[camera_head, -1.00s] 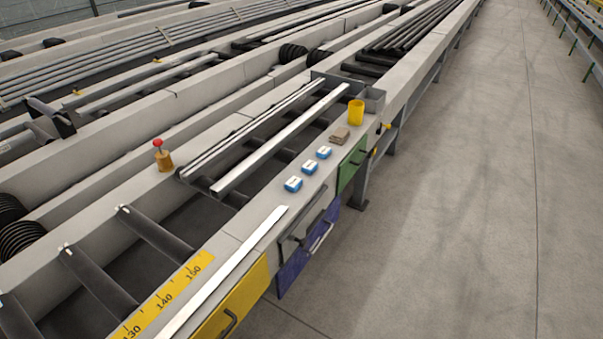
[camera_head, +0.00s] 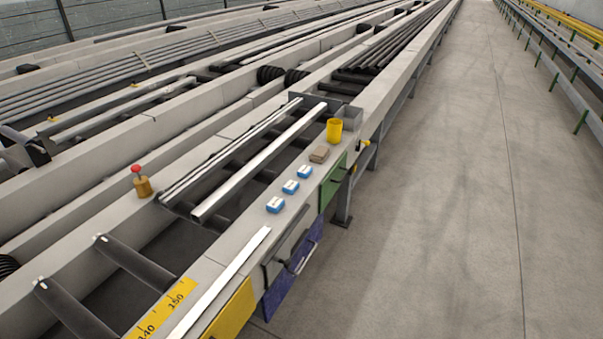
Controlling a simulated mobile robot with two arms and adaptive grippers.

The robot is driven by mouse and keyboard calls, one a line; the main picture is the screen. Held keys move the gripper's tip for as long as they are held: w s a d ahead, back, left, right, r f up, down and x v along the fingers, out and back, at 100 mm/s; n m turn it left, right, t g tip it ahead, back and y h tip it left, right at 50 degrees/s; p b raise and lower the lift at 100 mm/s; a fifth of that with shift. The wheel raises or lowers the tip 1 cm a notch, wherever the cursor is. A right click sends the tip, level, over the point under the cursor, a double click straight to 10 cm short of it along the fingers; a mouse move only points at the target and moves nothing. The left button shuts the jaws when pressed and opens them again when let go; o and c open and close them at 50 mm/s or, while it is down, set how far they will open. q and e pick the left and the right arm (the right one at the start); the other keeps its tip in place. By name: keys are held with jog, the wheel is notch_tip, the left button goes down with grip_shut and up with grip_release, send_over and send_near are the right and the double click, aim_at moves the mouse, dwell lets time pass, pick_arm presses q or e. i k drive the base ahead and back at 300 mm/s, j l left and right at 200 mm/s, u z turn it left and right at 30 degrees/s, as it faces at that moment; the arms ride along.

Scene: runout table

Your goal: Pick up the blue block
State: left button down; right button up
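Three small blue blocks with white tops sit in a row on the grey ledge of the runout table. The nearest blue block (camera_head: 275,205) is lowest in the view, the middle blue block (camera_head: 290,187) is just beyond it, and the far blue block (camera_head: 304,172) is closest to a brown block. They stand apart from each other. Neither of my grippers shows in the head view.
Beyond the blue blocks are the brown block (camera_head: 319,154), a yellow cup (camera_head: 334,130) and a grey bin (camera_head: 350,117). A red-topped button post (camera_head: 141,181) stands left. Long metal bars (camera_head: 260,163) lie alongside. The concrete floor (camera_head: 440,220) on the right is clear.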

aim_at(304, 171)
jog(key=u, duration=0.5)
jog(key=i+l+u, duration=0.4)
jog(key=l, duration=0.3)
jog(key=i+l+u, duration=0.4)
jog(key=l, duration=0.4)
